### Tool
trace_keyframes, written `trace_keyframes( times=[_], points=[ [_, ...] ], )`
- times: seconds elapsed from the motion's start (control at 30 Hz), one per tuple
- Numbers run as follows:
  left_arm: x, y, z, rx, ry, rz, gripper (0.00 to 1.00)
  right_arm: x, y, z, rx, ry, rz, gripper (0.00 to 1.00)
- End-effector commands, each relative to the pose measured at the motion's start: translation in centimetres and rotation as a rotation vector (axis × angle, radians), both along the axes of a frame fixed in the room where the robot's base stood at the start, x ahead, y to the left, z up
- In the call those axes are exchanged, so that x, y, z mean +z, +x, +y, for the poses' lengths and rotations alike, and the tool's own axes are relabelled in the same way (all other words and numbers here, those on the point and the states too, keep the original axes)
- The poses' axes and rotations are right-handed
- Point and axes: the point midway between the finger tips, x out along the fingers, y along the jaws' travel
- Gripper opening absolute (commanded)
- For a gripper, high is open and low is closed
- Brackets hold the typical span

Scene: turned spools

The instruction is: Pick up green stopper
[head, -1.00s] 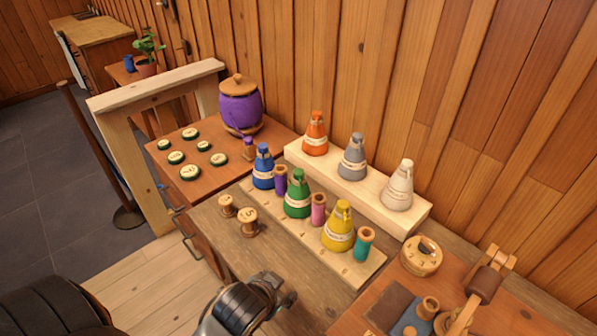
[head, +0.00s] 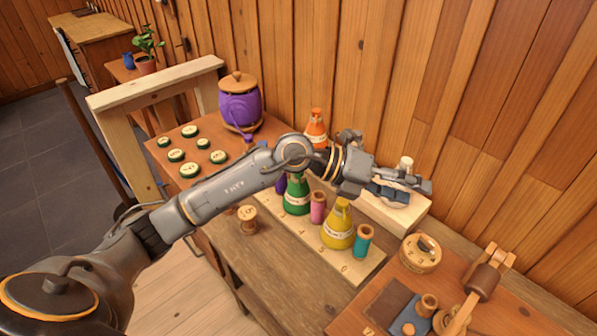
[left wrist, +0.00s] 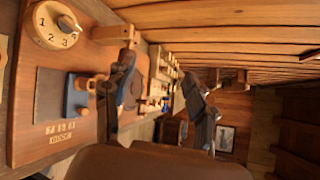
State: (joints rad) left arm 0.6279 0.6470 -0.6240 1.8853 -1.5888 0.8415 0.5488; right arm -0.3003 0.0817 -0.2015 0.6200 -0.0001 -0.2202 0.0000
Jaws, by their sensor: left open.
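A green cone-shaped piece with a pale label (head: 297,197) stands in the head view on a pale strip, between the blue and yellow places. Its top is partly covered by my left arm, so I cannot tell its stopper apart clearly. My left gripper (head: 412,188) is open and empty. It is to the right of the green piece, in front of the white cone on the pale raised block. In the left wrist view its two fingers (left wrist: 163,98) stand apart with nothing between them. My right gripper is not in view.
A yellow cone (head: 338,225), pink spool (head: 318,207) and teal spool (head: 362,241) stand close by. An orange cone (head: 316,127) is behind. A purple jar (head: 239,104) and several green-rimmed discs are left. A round numbered dial (head: 420,253) is right. The wooden wall is close behind.

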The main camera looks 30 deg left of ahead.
Motion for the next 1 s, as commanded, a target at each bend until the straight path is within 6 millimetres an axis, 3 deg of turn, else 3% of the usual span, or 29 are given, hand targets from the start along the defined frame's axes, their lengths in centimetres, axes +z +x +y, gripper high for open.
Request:
trace_keyframes(
  times=[0.1, 0.17, 0.3, 0.43, 0.5, 0.63, 1.0],
  points=[
    [-3.1, 2.8, 6.3, 0.04, 0.395, 0.007, 0.56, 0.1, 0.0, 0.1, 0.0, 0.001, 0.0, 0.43],
    [-4.0, 4.0, 10.3, 0.089, 0.571, 0.031, 0.56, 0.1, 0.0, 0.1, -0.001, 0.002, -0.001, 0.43],
    [-3.7, 5.8, 19.2, 0.237, 0.886, 0.104, 0.56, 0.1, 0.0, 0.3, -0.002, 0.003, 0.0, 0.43],
    [-2.5, 6.2, 24.6, 0.351, 1.05, 0.164, 0.56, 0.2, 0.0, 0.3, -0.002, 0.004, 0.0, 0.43],
    [-2.2, 6.1, 26.2, 0.386, 1.095, 0.185, 0.56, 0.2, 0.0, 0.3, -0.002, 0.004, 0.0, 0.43],
    [-3.0, 6.5, 27.2, 0.408, 1.123, 0.203, 0.56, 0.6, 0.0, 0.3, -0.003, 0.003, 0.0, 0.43],
    [-9.0, 8.9, 27.5, 0.405, 1.12, 0.201, 0.56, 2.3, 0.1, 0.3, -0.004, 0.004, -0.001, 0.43]
  ],
)
